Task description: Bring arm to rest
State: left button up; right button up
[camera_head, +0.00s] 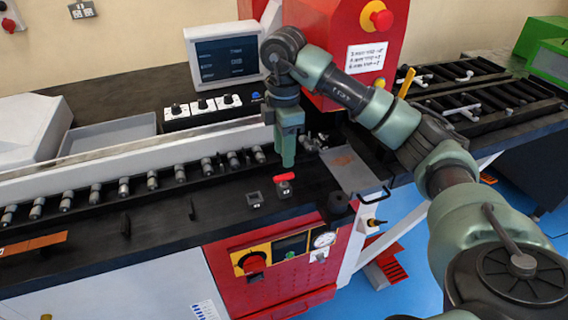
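My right arm (360,100) comes in from the lower right, rises and bends down over the busbar bender. Its green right gripper (288,158) points straight down above the dark machine deck (225,215). The fingers show as one narrow shape, so I cannot tell whether they are open or shut. A small red-topped part (285,178) is on the deck just below the fingertips. Whether the fingers touch it is unclear. No other object shows in the gripper. My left gripper is out of view.
A screen (227,60) and a red housing with an emergency stop (382,19) stand behind the gripper. A roller row (152,180) runs left. The red front panel (275,265) has a knob and gauge. Blue floor (415,285) is open at the lower right.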

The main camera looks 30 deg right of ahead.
jog(key=shift+r, duration=0.4)
jog(key=shift+f, duration=0.1)
